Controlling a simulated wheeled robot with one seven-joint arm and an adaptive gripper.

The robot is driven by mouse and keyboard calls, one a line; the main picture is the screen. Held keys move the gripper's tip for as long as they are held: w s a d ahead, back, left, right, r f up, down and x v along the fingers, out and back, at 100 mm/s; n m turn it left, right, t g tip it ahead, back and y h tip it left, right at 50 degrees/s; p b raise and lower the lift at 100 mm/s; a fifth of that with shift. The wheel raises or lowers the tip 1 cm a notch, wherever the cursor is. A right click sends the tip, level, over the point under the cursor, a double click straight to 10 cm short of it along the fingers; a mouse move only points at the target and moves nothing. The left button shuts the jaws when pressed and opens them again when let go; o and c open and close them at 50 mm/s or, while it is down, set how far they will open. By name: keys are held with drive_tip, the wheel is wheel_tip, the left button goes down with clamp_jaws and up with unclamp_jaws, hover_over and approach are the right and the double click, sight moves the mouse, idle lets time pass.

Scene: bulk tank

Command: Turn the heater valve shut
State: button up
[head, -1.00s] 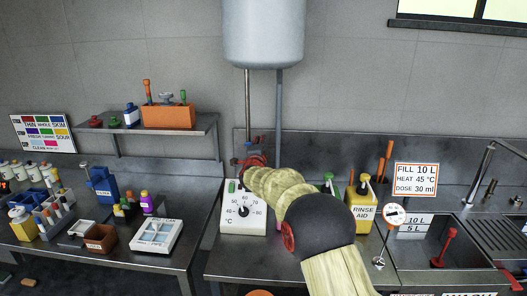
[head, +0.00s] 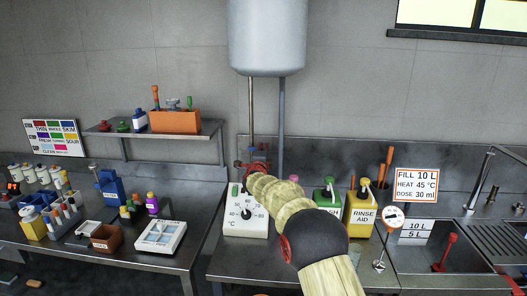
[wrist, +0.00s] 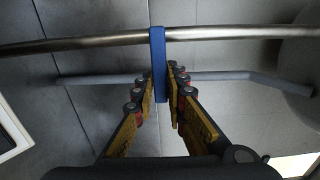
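The heater valve shows in the wrist view as a blue lever (wrist: 159,65) set across a bright metal pipe (wrist: 100,42). My gripper (wrist: 161,75) has its two fingertips drawn in close on either side of the lever, with the lever between them. It looks shut on the lever, though finger contact is hard to see. In the head view my gripper (head: 257,167) is at the pipe below the tank, above the white dial box (head: 245,222).
A grey tank (head: 267,35) hangs above. A green bottle (head: 327,194) and a yellow rinse aid bottle (head: 361,210) stand right of my arm. A shelf (head: 150,128) with an orange box (head: 176,120) is at left. The sink (head: 440,250) is at right.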

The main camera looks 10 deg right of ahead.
drive_tip(key=o, duration=0.4)
drive_tip(key=v, duration=1.2)
idle(0.4)
